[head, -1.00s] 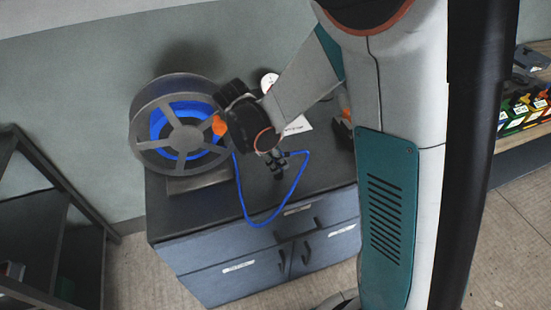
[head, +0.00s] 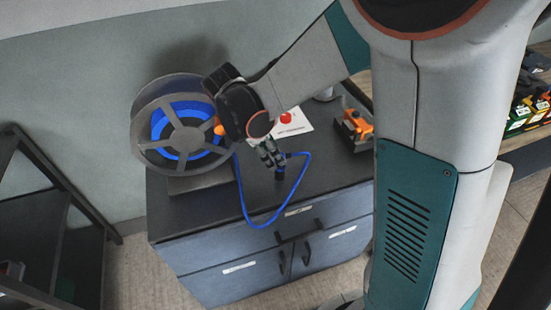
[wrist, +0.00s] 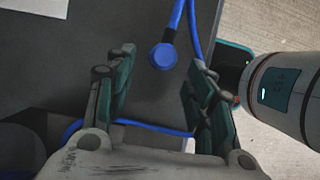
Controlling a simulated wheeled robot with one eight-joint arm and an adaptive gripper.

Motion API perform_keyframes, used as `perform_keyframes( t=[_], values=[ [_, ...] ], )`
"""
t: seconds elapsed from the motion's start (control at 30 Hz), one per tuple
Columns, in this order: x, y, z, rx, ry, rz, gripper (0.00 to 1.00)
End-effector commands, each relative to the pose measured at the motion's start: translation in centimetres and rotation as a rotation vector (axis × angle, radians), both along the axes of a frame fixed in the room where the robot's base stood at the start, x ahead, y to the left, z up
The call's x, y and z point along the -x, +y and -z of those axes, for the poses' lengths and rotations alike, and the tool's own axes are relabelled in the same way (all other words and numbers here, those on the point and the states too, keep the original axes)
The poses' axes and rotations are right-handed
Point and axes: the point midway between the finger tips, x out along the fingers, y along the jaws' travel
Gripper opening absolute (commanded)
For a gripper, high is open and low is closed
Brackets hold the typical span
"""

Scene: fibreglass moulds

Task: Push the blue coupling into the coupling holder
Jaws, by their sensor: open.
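The blue coupling (head: 283,160) is at the end of the blue hose above the cabinet top, just beside my gripper's fingertips. In the wrist view its round blue end (wrist: 163,56) lies in the gap between the fingertips, apart from both. My gripper (head: 272,153) is open and empty, pointing down at the cabinet top; its two fingers also show in the wrist view (wrist: 161,62). A short dark upright piece (head: 280,174) stands directly below the coupling; I cannot tell whether it is the coupling holder or how deep the coupling sits in it.
The hose reel (head: 143,137) stands left on the dark cabinet top (head: 205,212). The blue hose (head: 243,200) loops over the front edge. An orange-and-black device (head: 355,125) and a red button (head: 286,118) on a white sheet are behind right. A dark shelf (head: 80,225) stands left.

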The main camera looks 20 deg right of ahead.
Motion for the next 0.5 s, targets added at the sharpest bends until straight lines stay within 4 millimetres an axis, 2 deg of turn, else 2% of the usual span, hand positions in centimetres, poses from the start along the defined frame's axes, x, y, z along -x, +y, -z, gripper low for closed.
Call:
perform_keyframes(
  t=[0.2, 0.33, 0.5],
  values=[
    [0.0, 1.7, -4.1, 0.0, -0.001, -0.001, 0.49],
    [-0.1, 2.4, -5.7, 0.0, 0.0, 0.0, 0.49],
    [-0.1, 2.8, -6.7, 0.0, 0.0, 0.0, 0.49]
  ],
)
